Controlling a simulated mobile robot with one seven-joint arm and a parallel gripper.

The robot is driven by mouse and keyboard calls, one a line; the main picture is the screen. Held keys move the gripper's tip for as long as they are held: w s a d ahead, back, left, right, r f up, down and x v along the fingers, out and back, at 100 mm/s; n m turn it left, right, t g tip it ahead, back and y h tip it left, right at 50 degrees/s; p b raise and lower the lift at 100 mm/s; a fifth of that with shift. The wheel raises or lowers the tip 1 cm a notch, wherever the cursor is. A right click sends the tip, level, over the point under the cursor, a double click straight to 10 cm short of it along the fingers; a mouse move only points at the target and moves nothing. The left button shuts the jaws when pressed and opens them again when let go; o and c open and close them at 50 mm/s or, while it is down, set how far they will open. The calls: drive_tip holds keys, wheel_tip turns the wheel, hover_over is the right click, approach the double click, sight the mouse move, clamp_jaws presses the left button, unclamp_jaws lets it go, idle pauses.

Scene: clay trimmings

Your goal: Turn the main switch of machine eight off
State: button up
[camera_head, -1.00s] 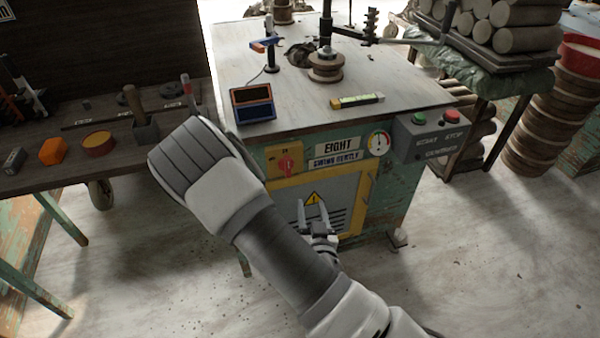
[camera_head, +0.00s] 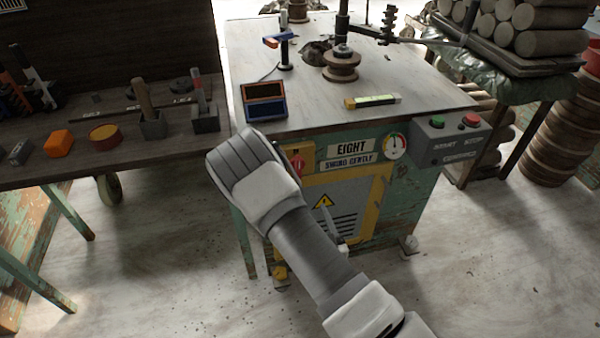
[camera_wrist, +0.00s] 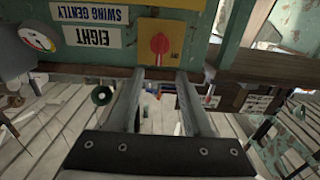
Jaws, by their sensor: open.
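The front of machine eight (camera_head: 400,205) is green, with a sign plate reading EIGHT (camera_head: 347,147). Its main switch (camera_head: 298,163) is a red rotary knob on a yellow plate, left of that sign and partly hidden by my arm in the head view. In the upside-down wrist view the red knob (camera_wrist: 160,44) is in full sight, its grip looking roughly upright. My gripper (camera_wrist: 160,74) is open and empty, its two fingers pointing toward the switch plate's edge, with the knob beyond the tips and not between them. In the head view my forearm hides most of the gripper.
A control box (camera_head: 450,135) with green and red buttons is on the machine's right. A gauge (camera_head: 395,146) sits beside the sign. A workbench (camera_head: 60,180) with tools stands left. The floor in front is clear.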

sight(299, 171)
drive_tip(key=p+x, duration=0.1)
drive_tip(key=x, duration=1.4)
drive_tip(key=shift+p, duration=0.4)
drive_tip(key=shift+s, duration=0.1)
clamp_jaws()
